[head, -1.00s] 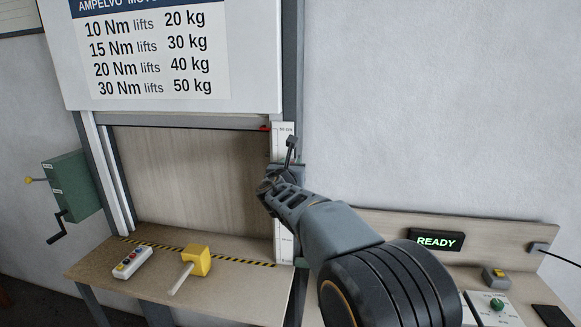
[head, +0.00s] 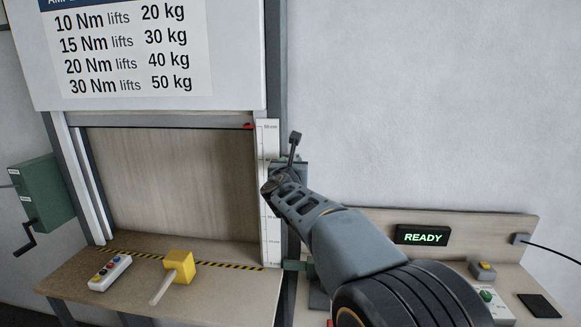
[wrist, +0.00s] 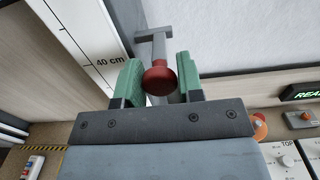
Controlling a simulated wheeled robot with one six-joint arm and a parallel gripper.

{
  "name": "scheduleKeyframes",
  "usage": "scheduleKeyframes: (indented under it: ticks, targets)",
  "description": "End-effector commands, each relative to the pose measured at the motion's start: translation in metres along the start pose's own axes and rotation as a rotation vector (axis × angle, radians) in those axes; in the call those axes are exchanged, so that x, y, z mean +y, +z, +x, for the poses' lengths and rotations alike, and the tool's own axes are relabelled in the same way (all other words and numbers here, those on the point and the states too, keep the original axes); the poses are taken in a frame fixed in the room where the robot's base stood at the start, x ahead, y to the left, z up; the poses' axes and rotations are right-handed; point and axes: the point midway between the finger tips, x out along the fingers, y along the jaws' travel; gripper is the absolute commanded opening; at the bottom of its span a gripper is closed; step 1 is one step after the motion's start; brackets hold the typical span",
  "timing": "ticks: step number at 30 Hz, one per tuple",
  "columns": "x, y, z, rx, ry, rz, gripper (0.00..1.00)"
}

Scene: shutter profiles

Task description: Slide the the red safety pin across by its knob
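A round red knob (wrist: 160,77) shows in the wrist view, between the two green-padded fingers of my gripper (wrist: 160,82). It sits in front of a grey T-shaped bar (wrist: 154,48). The fingers are apart, one on each side of the knob, with at most a narrow gap; I cannot tell whether either touches it. The rest of the red safety pin is hidden behind the knob and gripper. In the head view my arm covers the knob and the fingers, beside the right post of the shutter frame.
The white centimetre scale (head: 268,200) runs close along the shutter's right post. A yellow mallet-like block (head: 179,265) and a button box (head: 110,273) lie on the left bench. A READY display (head: 422,236) stands on the right bench. The wall at right is clear.

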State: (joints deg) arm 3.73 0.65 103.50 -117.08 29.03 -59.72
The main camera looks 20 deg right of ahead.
Motion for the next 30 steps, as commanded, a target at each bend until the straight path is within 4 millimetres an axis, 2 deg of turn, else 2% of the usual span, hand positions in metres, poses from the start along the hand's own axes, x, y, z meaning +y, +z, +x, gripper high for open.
scheduleKeyframes:
  ticks: [1,7,17,20,30]
  targets:
    - [-0.002,0.0,0.0,-0.001,-0.005,0.001,0.39]
    - [-0.001,0.0,0.0,-0.001,-0.002,0.001,0.58]
    - [0.001,0.0,-0.005,-0.001,0.001,0.001,0.58]
    - [0.001,0.0,-0.017,-0.002,0.002,0.003,0.58]
    - [0.001,-0.001,-0.085,-0.002,0.003,0.003,0.58]
